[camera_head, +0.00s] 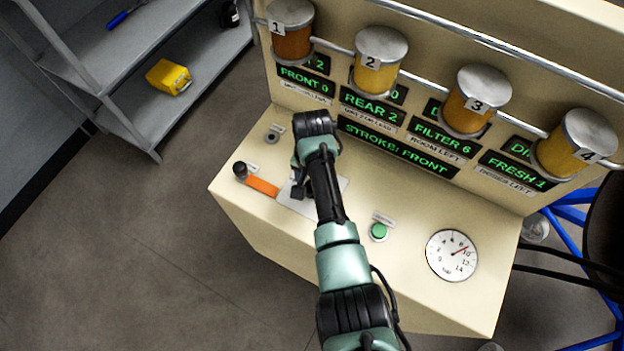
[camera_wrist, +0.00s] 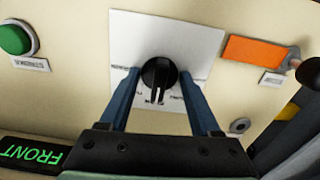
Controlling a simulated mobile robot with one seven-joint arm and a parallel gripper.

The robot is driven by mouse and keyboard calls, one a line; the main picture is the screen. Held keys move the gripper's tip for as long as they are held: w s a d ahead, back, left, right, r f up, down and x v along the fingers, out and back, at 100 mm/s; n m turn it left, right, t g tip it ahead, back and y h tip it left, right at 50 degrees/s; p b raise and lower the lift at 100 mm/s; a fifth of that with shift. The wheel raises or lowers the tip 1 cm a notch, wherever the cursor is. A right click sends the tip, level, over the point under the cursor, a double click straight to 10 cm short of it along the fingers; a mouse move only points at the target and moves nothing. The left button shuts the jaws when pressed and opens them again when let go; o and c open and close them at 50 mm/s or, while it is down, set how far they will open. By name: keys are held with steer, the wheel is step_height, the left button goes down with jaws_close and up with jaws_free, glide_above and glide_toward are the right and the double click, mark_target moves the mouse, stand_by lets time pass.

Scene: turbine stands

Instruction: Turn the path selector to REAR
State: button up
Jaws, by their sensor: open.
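The path selector (camera_wrist: 158,74) is a round black knob with a raised grip bar on a white plate (camera_wrist: 198,38). In the wrist view its bar points toward the bottom of the picture. Small labels around it are too blurred to read. My gripper (camera_wrist: 159,80) is open, with one blue finger on each side of the knob; I cannot tell whether either touches it. In the head view the arm covers the knob, and part of the white plate (camera_head: 296,207) shows under my gripper (camera_head: 299,190). A green display (camera_head: 397,147) reads "STROKE: FRONT".
An orange strip with a dark-knobbed lever (camera_head: 262,186) lies left of the plate in the head view. A green button (camera_head: 379,231) and a round dial (camera_head: 452,255) sit to the right. Numbered canisters (camera_head: 378,62) and a rail stand behind.

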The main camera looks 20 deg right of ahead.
steer(key=shift+r+p, duration=2.45)
steer(key=shift+r, duration=0.05)
